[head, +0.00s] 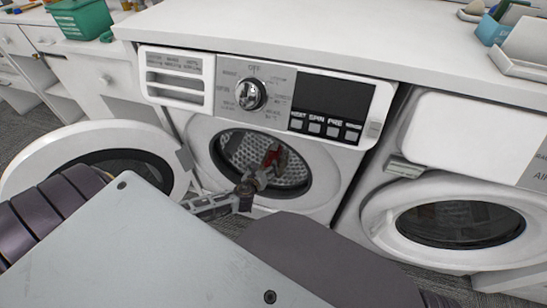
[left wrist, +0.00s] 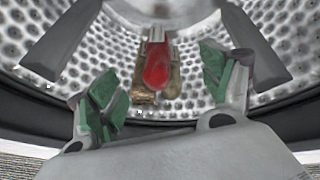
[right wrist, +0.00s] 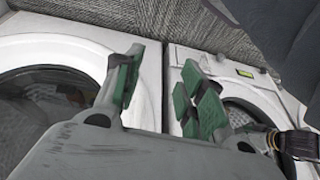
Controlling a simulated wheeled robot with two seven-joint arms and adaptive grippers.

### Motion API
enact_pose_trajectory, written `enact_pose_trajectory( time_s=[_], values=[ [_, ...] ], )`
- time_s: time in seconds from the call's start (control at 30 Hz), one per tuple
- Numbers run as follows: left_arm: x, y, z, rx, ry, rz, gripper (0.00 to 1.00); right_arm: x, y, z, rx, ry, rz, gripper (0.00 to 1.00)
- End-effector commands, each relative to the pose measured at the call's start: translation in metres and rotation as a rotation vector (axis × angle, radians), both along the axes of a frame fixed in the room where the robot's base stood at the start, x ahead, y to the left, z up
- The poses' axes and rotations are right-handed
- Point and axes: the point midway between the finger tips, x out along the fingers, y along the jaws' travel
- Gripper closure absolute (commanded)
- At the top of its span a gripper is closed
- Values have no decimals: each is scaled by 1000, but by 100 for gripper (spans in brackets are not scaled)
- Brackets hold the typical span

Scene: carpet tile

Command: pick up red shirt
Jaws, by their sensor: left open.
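The red shirt (head: 274,157) shows as a small red patch inside the drum of the middle washing machine (head: 178,90), whose round door (head: 30,160) stands open to the left. In the left wrist view the red shirt (left wrist: 157,68) lies at the drum's back, with tan and grey patches around it. My left gripper (left wrist: 163,88) is at the drum opening, its green-padded fingers wide apart with nothing between them; the shirt is beyond the fingertips. In the head view the left gripper (head: 258,176) partly covers the drum. My right gripper (right wrist: 160,85) is open and empty, outside the machines.
A second machine (head: 440,120) with a shut round door stands to the right. A white countertop (head: 350,40) runs above both. A green basket (head: 82,18) stands at the back left, and a blue container (head: 491,30) at the back right. The drum rim surrounds my left gripper.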

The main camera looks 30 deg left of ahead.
Motion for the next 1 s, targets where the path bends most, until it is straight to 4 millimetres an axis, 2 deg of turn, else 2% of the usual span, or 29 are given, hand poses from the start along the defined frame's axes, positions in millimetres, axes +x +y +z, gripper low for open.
enact_pose_trajectory(
  time_s=[0.1, 0.23, 0.67, 1.0],
  values=[
    [6, 12, -7, 138, 16, -95, 20, -1, 3, -2, 8, 0, 4, 60],
    [8, 16, -10, 201, 26, -141, 20, -2, 5, -3, 13, -1, 5, 60],
    [10, 16, -11, 203, 26, -144, 20, -1, 5, -5, 14, -4, 5, 60],
    [32, 20, -21, 202, 25, -142, 20, 3, 11, -22, 42, -30, 2, 60]
  ],
)
